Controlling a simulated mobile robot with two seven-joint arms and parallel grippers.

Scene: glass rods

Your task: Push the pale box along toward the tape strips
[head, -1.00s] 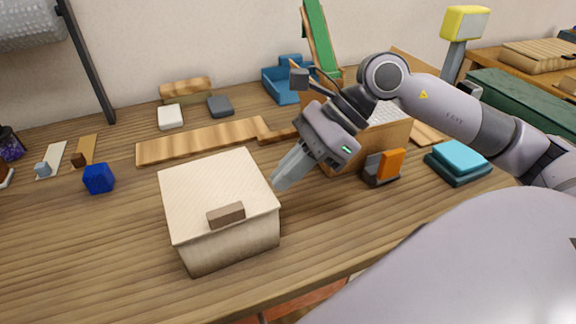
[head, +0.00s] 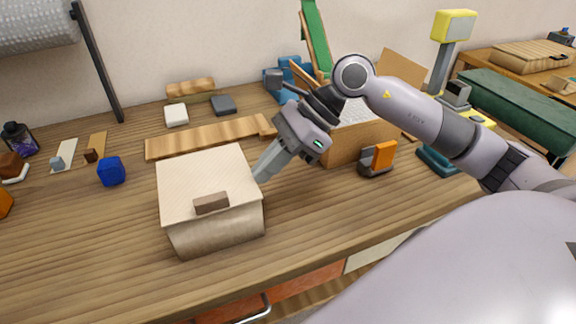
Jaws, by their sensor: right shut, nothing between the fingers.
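My left gripper is out of view.
A blue block (head: 111,171) sits between the pale box and the strips. A wooden plank (head: 200,139) lies behind the box. An orange-and-grey holder (head: 378,160) stands to the right. A dark jar (head: 19,139) is at the far left. The table front is clear.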

